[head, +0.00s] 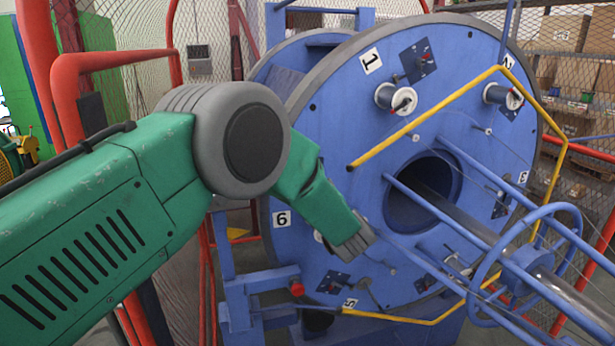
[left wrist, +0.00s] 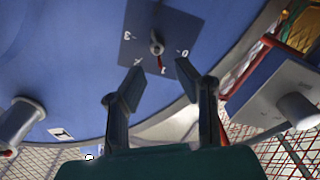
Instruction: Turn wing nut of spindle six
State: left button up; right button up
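The big blue disc (head: 335,120) carries a "6" label (head: 282,219) at its left side. My green left arm reaches across the disc beside this label, and its grey wrist end hides most of spindle six. Part of a pale spool (head: 319,236) shows behind it. The wing nut of spindle six cannot be made out. In the left wrist view my left gripper (left wrist: 160,70) is open and empty. Ahead of its fingertips, a dark dial plate (left wrist: 150,25) bears numbers, a metal knob (left wrist: 157,45) and a red pointer; the gripper appears apart from it. My right gripper is not in view.
A yellow bent rail (head: 430,115) crosses before the disc. Blue rods and a ring (head: 525,265) stand at the right. A blue stand with a red button (head: 297,288) is below the arm. In the left wrist view, a grey cylinder (left wrist: 20,120) projects at the left.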

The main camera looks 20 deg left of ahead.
pick_arm(q)
jog(key=x, duration=0.5)
jog(key=shift+w+d+r, duration=0.1)
jog(key=shift+w, duration=0.1)
jog(key=shift+w+a, duration=0.1)
jog(key=shift+a, duration=0.25)
grip_shut()
jog(key=shift+d, duration=0.2)
